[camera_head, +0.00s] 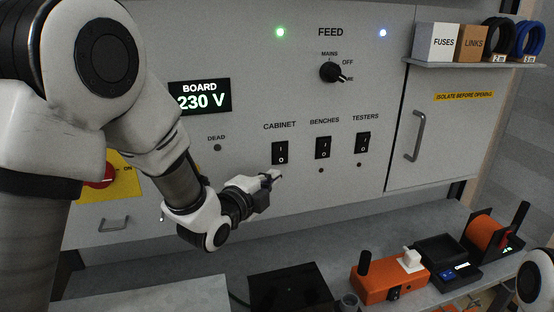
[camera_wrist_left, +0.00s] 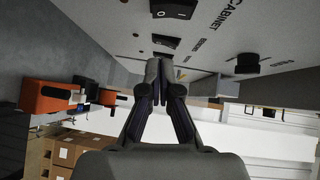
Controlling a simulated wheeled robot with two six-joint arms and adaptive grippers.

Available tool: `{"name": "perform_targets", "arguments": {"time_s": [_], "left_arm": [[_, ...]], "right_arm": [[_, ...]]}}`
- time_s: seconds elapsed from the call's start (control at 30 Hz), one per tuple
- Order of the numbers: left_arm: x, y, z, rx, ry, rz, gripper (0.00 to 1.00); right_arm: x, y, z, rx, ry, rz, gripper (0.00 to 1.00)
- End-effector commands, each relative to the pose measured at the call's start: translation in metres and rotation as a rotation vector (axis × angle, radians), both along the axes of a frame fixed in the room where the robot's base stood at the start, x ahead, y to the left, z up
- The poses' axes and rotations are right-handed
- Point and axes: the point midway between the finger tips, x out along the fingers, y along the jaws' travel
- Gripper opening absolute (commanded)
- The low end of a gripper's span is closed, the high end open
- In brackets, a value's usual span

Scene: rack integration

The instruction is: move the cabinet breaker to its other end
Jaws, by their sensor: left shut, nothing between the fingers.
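The cabinet breaker (camera_head: 280,153) is a black rocker switch under the CABINET label on the grey panel, with a white I above a white O. Which end is pressed in is too small to tell. In the left wrist view the breaker (camera_wrist_left: 173,9) shows at the top edge, partly cut off. My left gripper (camera_head: 275,175) is shut and empty, its tips just below and slightly left of the breaker in the head view. I cannot tell whether they touch the panel. In the left wrist view the fingers (camera_wrist_left: 163,62) meet. My right gripper is out of view.
The benches breaker (camera_head: 322,148) and testers breaker (camera_head: 363,143) sit to the right. The feed knob (camera_head: 331,72) is above, and the board display (camera_head: 200,97) reads 230 V. An orange device (camera_head: 385,283) and a black tray (camera_head: 440,252) stand on the bench below.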

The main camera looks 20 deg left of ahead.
Motion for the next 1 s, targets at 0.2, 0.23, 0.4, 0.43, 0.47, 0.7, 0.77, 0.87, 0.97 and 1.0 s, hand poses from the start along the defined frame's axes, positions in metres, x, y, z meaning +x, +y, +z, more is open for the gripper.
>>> {"name": "perform_targets", "arguments": {"time_s": [0.2, 0.23, 0.4, 0.43, 0.47, 0.7, 0.77, 0.87, 0.97, 1.0], "left_arm": [[0.048, -0.010, 0.000, 0.000, 0.000, 0.000, 0.00], [0.054, -0.011, -0.001, 0.000, 0.002, 0.000, 0.00], [0.075, 0.007, -0.005, -0.003, 0.002, 0.001, 0.00], [0.078, 0.009, -0.007, -0.002, 0.000, 0.001, 0.00], [0.079, 0.010, -0.007, -0.002, 0.000, 0.001, 0.00], [0.083, 0.012, -0.011, -0.001, 0.000, 0.000, 0.00], [0.083, 0.012, -0.011, -0.001, 0.000, 0.000, 0.00], [0.083, 0.012, -0.011, 0.000, -0.001, 0.000, 0.00], [0.084, 0.013, -0.016, 0.008, -0.015, 0.000, 0.00], [0.085, 0.014, -0.019, 0.016, -0.027, 0.000, 0.00]], "right_arm": [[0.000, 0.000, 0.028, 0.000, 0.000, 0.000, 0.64], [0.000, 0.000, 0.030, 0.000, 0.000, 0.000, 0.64], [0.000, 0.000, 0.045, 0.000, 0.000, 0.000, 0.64], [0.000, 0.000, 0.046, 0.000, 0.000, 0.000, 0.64], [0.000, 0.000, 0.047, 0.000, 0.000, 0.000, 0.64], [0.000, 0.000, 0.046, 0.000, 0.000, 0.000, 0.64], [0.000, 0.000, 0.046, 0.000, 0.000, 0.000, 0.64], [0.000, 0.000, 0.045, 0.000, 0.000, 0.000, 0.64], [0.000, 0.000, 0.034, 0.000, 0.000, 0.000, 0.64], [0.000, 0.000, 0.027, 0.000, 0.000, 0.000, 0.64]]}}
